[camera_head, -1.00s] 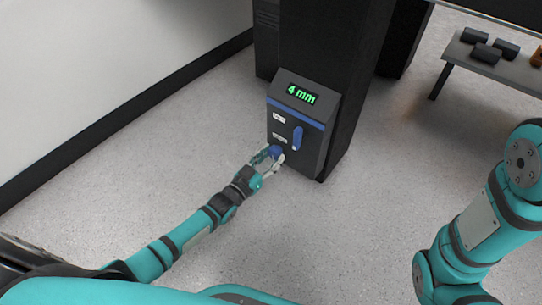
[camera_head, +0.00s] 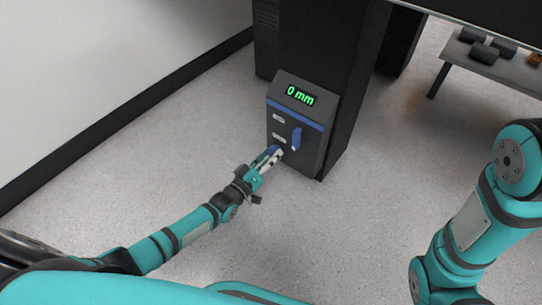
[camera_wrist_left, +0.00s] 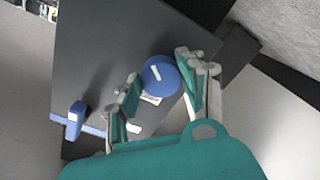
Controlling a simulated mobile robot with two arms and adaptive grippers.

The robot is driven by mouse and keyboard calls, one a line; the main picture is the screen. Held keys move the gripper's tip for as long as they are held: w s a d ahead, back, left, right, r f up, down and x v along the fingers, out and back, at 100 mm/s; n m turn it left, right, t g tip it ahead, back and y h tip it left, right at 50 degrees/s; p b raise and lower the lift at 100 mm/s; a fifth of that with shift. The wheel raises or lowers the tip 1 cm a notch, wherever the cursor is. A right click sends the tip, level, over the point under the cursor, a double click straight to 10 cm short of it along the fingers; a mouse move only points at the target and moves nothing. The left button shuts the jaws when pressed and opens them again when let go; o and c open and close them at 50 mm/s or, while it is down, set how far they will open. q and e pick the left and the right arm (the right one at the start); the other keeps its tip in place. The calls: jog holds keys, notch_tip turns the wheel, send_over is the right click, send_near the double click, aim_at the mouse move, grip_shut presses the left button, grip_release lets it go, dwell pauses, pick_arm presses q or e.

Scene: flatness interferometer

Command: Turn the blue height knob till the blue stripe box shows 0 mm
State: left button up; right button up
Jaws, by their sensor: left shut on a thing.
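The blue stripe box (camera_head: 310,155) is a dark box with a blue band, on the front of a black column. Its green display (camera_head: 300,95) reads 0 mm. The round blue height knob (camera_head: 273,150) is low on its left side, partly hidden by my left gripper (camera_head: 271,157). In the left wrist view the knob (camera_wrist_left: 160,76) shows a white mark on its face. The fingers of my left gripper (camera_wrist_left: 163,88) are on either side of the knob, shut on it. My right gripper is out of view.
A blue lever (camera_head: 296,138) sits on the box right of the knob; it also shows in the left wrist view (camera_wrist_left: 75,118). A grey bench (camera_head: 490,66) with dark blocks stands at the upper right. The floor around the box is clear.

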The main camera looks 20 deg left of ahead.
pick_arm(q)
jog(key=shift+a+n, duration=0.1)
jog(key=shift+n, duration=0.2)
jog(key=o, duration=1.2)
jog(key=shift+c, duration=0.2)
jog(key=v, duration=1.2)
dwell(0.7)
